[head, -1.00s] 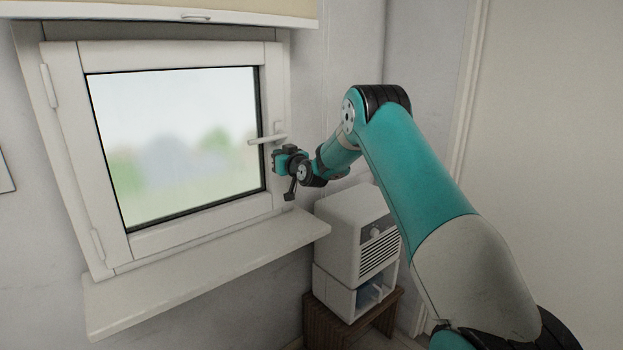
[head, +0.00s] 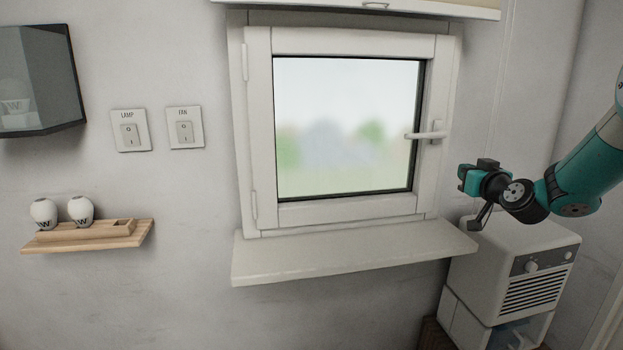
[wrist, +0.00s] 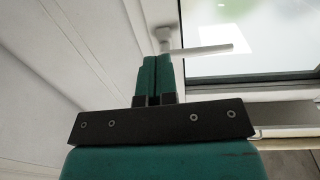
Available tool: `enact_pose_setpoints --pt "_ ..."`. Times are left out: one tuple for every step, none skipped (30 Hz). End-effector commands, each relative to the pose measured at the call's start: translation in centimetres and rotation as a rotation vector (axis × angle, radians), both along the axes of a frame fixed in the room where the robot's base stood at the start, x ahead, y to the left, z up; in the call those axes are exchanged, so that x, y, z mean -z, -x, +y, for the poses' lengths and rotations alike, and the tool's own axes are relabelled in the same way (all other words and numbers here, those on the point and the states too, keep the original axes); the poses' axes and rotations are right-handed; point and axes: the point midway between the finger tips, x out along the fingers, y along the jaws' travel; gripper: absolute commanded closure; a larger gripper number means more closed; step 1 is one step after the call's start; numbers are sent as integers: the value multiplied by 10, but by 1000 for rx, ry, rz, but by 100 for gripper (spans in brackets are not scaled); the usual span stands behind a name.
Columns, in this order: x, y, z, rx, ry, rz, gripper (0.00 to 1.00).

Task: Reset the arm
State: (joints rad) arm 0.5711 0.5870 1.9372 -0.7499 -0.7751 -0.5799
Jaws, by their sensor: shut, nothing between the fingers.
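My gripper (head: 465,180) is to the right of the window and a little below its handle in the head view. In the wrist view its two teal fingers (wrist: 153,82) are together with nothing between them. The white window handle (head: 427,135) points left, about level, on the right side of the window frame. It also shows in the wrist view (wrist: 205,49), just beyond the fingertips. In the head view, the gripper and handle are apart. The window (head: 350,211) looks shut.
A white sill (head: 350,260) juts out below the window. A white appliance (head: 520,245) with a knob and vents stands under my arm. Lamp (head: 130,131) and fan (head: 185,128) switches are on the left wall.

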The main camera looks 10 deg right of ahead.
Motion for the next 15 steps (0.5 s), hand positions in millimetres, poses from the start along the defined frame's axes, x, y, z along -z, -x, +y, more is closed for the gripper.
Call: enact_pose_setpoints --pt "-4 0 12 -24 -2 13 100" --pt "-5 0 22 -47 -7 27 100" --pt "-8 1 39 -84 -14 55 100" --pt "-9 2 56 -121 -20 83 100" --pt "-12 5 75 -162 -28 114 100" --pt "-14 12 103 -221 -36 166 100" --pt "-15 18 125 -269 -43 210 100" --pt "-16 27 148 -317 -50 257 100" --pt "-17 42 178 -380 -56 325 100" --pt "-17 54 199 -424 -58 377 100" --pt "-17 68 219 -468 -59 430 100" --pt "-16 88 244 -522 -58 504 100" --pt "-15 106 262 -560 -56 561 100" --pt "-14 124 278 -597 -53 620 100" --pt "-12 150 297 -640 -43 699 100"
